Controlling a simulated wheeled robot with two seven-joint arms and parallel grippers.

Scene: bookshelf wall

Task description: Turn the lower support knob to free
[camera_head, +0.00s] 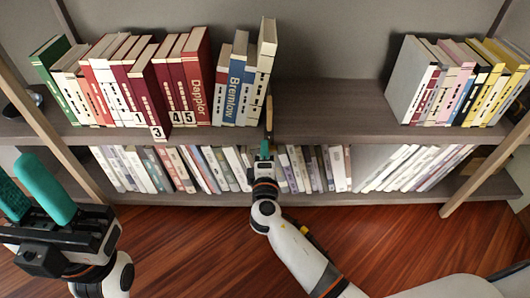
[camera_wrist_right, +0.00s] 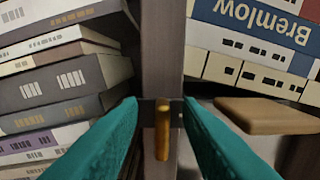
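In the right wrist view, a small golden-orange knob (camera_wrist_right: 162,130) sits on a dark mount at the shelf board's front edge (camera_wrist_right: 163,50). It is elongated and lies along the picture's vertical. My right gripper (camera_wrist_right: 160,104) is open, with one teal finger on each side of the knob and visible gaps between. In the head view my right gripper (camera_head: 264,150) is at the middle shelf's front edge and hides the knob. My left gripper (camera_head: 17,168) is open and empty at the far left, away from the shelf.
Books (camera_head: 130,85) stand on the upper shelf, the number 3 book jutting forward. A thin brown upright piece (camera_head: 269,112) stands beside the white books. Bare shelf (camera_head: 330,110) lies to its right. More books (camera_head: 335,168) fill the lower shelf near my right gripper.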

